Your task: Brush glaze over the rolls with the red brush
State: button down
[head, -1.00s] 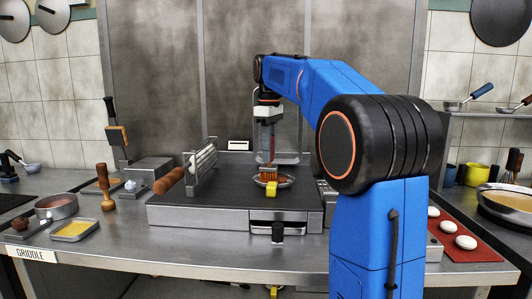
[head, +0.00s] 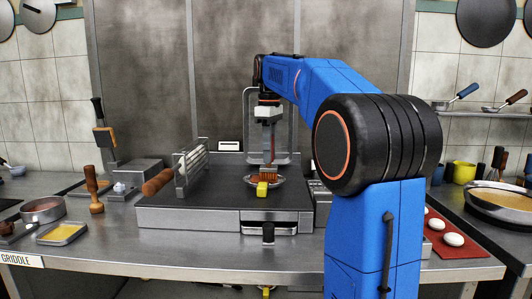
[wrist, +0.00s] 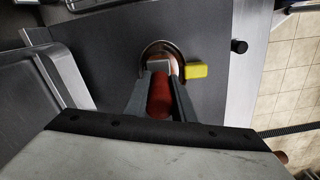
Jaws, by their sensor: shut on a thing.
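My gripper (head: 268,142) points down over the griddle and is shut on the red brush (wrist: 160,95). The brush's red handle lies between the fingers in the wrist view. Its lower end is over a round metal dish (wrist: 150,48) with a yellow tab (wrist: 196,70). In the head view the dish (head: 278,181) sits on the dark griddle (head: 220,198), with something orange-brown at its middle. I cannot tell whether that is bristles or food, nor whether the brush touches it. Pale round pieces, possibly rolls (head: 453,239), sit on a red mat (head: 462,251) at right.
A tray with yellow liquid (head: 60,234), a pot (head: 43,210) and a wooden-handled tool (head: 94,190) stand at left. A rack with a wooden handle (head: 158,182) stands on the griddle's left. A large pan (head: 503,198) is at far right. My arm hides the counter right of the griddle.

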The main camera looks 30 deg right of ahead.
aim_at(274, 166)
jog(key=shift+s+d, duration=0.5)
jog(key=shift+d, duration=0.1)
jog(key=shift+r, duration=0.1)
jog(key=shift+r, duration=0.7)
jog(key=shift+r, duration=2.45)
jog(key=shift+w, duration=0.15)
jog(key=shift+w+d+f, duration=0.1)
jog(key=shift+w+f, duration=0.2)
jog(key=shift+w, duration=0.45)
